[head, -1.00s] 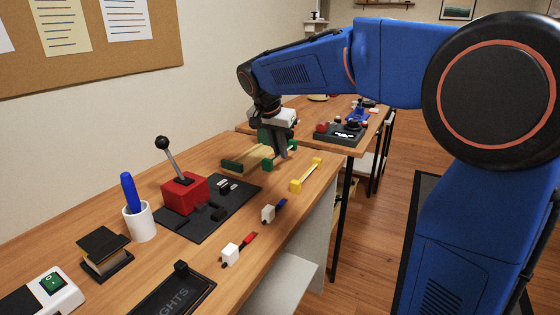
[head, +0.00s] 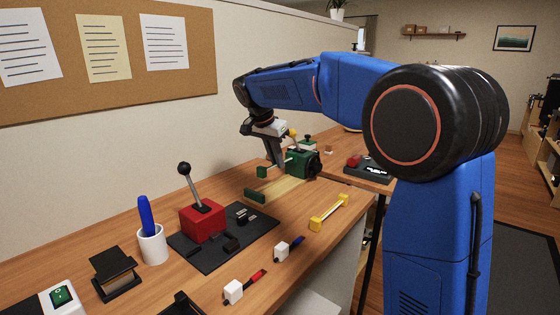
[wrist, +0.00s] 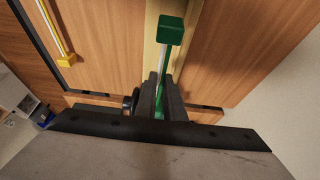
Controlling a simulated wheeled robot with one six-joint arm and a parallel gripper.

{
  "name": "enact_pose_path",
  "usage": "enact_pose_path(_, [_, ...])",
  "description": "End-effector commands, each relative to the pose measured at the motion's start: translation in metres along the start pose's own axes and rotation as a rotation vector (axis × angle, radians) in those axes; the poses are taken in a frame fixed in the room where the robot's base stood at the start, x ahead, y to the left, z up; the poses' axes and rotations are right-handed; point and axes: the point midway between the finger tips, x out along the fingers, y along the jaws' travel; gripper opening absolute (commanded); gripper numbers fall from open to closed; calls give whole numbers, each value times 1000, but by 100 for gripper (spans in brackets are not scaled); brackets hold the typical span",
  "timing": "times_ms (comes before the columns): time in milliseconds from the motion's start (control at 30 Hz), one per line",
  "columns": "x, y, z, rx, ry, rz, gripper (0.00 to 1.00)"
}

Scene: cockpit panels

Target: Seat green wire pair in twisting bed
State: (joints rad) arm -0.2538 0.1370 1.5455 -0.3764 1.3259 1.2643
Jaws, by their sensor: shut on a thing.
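My gripper (head: 277,163) is shut on the green wire pair, a thin pale rod with a green block (head: 262,172) at its left end. In the wrist view, the fingers (wrist: 162,100) grip its green part, and the green block (wrist: 170,30) sticks out ahead. The twisting bed is a pale wooden strip (head: 285,187) with a dark green end block (head: 255,195) and a green crank housing (head: 301,163) at its far end. The wire pair appears above the bed, roughly along it; its far end is hidden by the gripper. In the wrist view, the bed strip (wrist: 151,35) runs beneath the pair.
A yellow wire pair (head: 328,212) lies to the right of the bed. A blue one (head: 288,249) and a red one (head: 244,287) lie nearer. A red lever box (head: 202,221) on a black plate stands to the left. Bare tabletop lies between the bed and the yellow pair.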

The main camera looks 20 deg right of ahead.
Motion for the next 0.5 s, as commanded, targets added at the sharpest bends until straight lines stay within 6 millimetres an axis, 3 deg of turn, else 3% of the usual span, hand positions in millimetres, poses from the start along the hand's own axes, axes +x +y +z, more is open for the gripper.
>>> enact_pose_path(500, [33, 0, 14, 0, -1, 1, 0])
